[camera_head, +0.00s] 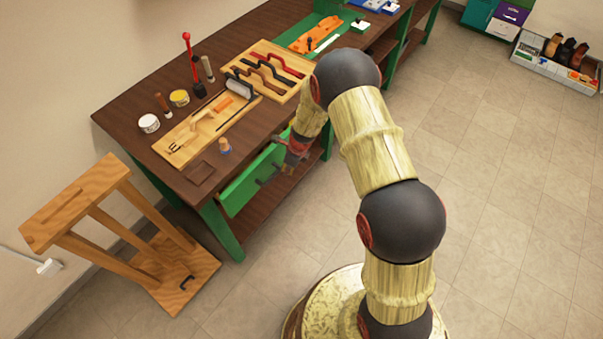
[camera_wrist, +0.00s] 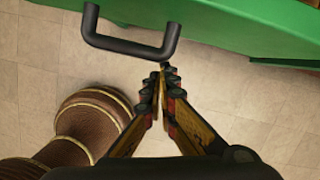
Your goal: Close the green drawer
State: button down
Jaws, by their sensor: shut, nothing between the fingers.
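The green drawer (camera_head: 240,190) is under the dark brown workbench top, and its front appears to stand out a little past the bench edge. Its green front also shows along the top of the wrist view (camera_wrist: 235,18). A dark bar handle (camera_wrist: 130,46) sticks out from the front, at the upper left of the wrist view. My gripper (camera_head: 281,166) is in front of the drawer at its right part, with its fingers partly lost against the green. In the wrist view the fingertips (camera_wrist: 163,76) meet, empty, just below the handle's right end. Contact with the drawer cannot be told.
The workbench top (camera_head: 130,110) carries boards with tools, tins and a red-topped tool. A wooden stand (camera_head: 85,205) is on the floor at the left. A grey tray with shoes (camera_head: 560,60) lies at the far right. The tiled floor (camera_head: 500,190) on the right is clear.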

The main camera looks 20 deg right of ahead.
aim_at(278, 165)
jog(key=shift+w+a+p, duration=0.55)
jog(key=shift+w+a, duration=0.15)
jog(key=shift+w, duration=0.25)
jog(key=shift+w+a+p, duration=0.5)
jog(key=shift+w+a, duration=0.15)
jog(key=shift+w, duration=0.3)
jog(key=shift+d, duration=0.1)
